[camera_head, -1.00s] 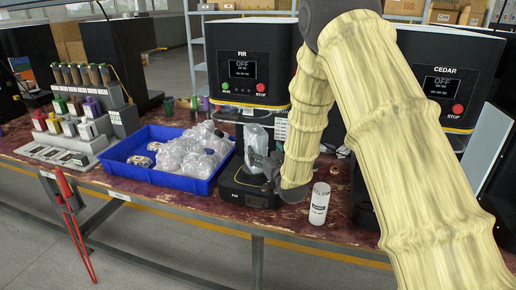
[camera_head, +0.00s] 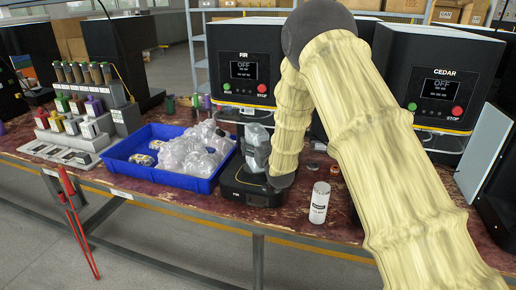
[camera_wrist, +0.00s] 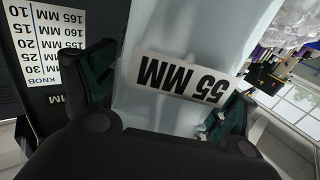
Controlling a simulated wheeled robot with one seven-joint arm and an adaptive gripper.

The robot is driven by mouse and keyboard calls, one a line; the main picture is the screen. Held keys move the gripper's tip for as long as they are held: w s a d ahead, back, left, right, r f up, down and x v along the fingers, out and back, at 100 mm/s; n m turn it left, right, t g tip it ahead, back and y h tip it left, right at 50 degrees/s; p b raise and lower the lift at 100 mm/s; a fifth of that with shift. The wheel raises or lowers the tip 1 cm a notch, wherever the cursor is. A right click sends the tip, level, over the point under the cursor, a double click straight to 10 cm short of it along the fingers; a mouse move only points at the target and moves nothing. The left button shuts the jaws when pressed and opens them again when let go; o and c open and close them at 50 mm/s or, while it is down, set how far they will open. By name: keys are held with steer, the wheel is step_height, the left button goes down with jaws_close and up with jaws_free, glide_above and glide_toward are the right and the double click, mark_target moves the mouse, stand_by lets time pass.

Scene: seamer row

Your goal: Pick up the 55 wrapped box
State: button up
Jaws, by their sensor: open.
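The wrapped box, pale and translucent with a white "55 MM" label, fills the middle of the wrist view (camera_wrist: 180,40). My gripper (camera_wrist: 166,92) is open, with one dark finger at each side of the box in the wrist view. I cannot tell whether either finger touches it.
A blue tray (camera_head: 195,183) of clear wrapped items stands to the left. The FIR machine (camera_head: 244,65) and CEDAR machine (camera_head: 437,85) stand behind. A knob chart (camera_wrist: 55,45) shows beside the box.

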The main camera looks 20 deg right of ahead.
steer(key=c, duration=1.1)
steer(key=shift+c, duration=0.2)
steer(key=shift+r, duration=0.1)
